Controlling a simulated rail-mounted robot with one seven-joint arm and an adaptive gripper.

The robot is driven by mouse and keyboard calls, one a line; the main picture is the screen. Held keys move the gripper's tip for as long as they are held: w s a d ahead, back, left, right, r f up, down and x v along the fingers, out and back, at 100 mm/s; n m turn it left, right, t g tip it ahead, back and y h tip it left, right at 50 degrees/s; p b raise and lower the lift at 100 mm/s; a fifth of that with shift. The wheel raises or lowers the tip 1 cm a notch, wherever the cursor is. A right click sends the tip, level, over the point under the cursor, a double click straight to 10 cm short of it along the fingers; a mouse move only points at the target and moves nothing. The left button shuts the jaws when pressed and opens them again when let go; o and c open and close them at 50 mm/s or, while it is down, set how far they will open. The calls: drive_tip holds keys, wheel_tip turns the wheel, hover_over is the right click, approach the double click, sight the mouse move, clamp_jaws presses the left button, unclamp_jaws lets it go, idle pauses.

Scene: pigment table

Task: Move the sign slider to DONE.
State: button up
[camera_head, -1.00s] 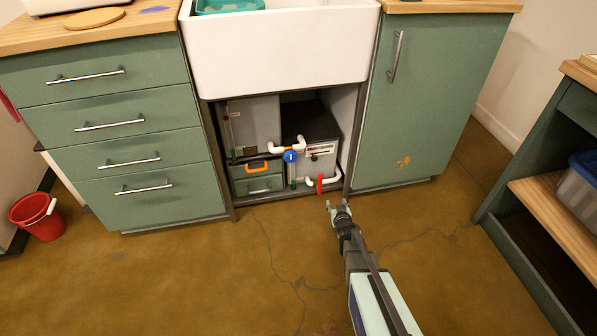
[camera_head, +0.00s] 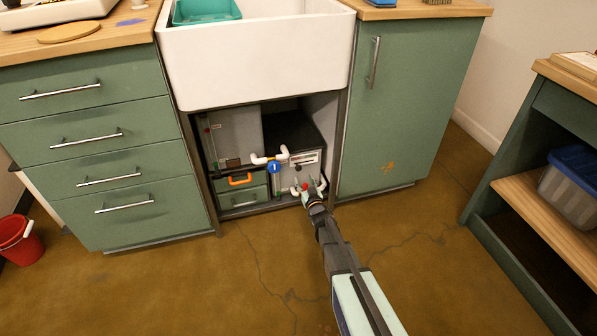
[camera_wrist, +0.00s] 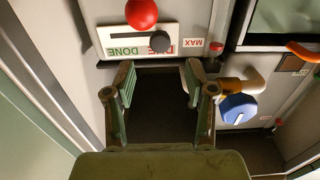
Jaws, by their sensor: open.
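The sign slider shows in the wrist view as a white plate (camera_wrist: 112,37) with a dark round knob (camera_wrist: 160,41). Green DONE lettering is visible left of the knob; red lettering beside the knob is partly covered. In the head view the plate (camera_head: 303,158) is on the front of the dark-topped box under the sink. My gripper (camera_wrist: 158,78) is open and empty in the wrist view, its fingers below the knob in the picture. In the head view my gripper (camera_head: 311,190) is at the cabinet opening, near the lower pipe.
A red ball (camera_wrist: 141,13) sits close to the plate in the wrist view. A blue valve (camera_head: 274,167) on white piping (camera_head: 262,159) is left of my gripper. A green case with an orange handle (camera_head: 240,180) stands further left. Cabinet frames border the opening.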

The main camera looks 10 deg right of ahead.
sight(299, 169)
drive_tip(key=w, duration=0.2)
drive_tip(key=w+b, duration=0.1)
drive_tip(key=w, duration=0.2)
drive_tip(key=w+a+b, duration=0.1)
drive_tip(key=w, duration=0.2)
drive_tip(key=shift+w, duration=0.15)
drive_tip(key=shift+c, duration=0.4)
clamp_jaws()
